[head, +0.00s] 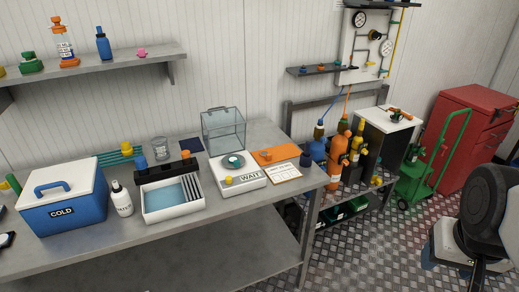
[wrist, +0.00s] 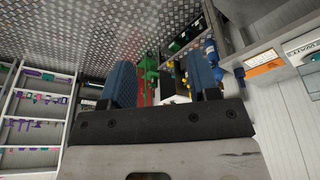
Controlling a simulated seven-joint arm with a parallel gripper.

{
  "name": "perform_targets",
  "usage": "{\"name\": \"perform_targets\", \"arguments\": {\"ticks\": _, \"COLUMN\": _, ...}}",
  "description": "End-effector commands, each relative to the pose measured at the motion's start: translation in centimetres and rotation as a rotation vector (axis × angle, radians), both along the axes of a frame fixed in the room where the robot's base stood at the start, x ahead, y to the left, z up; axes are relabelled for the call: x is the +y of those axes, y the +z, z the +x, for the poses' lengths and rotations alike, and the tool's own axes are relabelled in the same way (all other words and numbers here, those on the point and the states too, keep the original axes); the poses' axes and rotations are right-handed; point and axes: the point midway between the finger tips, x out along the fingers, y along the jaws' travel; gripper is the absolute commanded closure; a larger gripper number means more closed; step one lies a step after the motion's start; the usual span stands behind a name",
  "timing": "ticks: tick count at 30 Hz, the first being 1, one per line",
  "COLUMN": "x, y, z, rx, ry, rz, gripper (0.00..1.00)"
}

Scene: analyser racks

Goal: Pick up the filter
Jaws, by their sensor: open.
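I cannot pick out the filter with certainty in either view. Small candidates in the head view are a teal round piece (head: 236,160) on the white balance (head: 238,178) and a pink piece (head: 142,53) on the wall shelf. My gripper (wrist: 161,68) shows in the wrist view with its two blue fingers wide apart and nothing between them. It is away from the bench, with the metal floor and the equipment beyond it. In the head view, part of my arm shows at the right edge; the fingers cannot be made out there.
A blue cold box (head: 62,200), a white bottle (head: 121,199), a white tray (head: 172,197) and a clear box (head: 223,131) stand on the grey bench (head: 110,246). Orange cylinders, a green trolley (head: 440,160) and a red cabinet (head: 470,130) stand to the right. The bench's front strip is clear.

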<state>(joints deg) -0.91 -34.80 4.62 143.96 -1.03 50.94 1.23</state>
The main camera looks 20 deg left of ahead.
Motion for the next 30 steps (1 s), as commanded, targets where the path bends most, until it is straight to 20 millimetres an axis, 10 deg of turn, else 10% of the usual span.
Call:
{"name": "perform_targets", "arguments": {"ticks": 14, "x": 6.6, "y": -1.0, "z": 13.0, "rx": -0.208, "ry": 0.159, "rz": -0.007, "gripper": 0.45}}
{"name": "perform_targets", "arguments": {"ticks": 30, "x": 20.9, "y": -4.6, "z": 26.1, "rx": -0.478, "ry": 0.378, "rz": 0.062, "gripper": 0.45}}
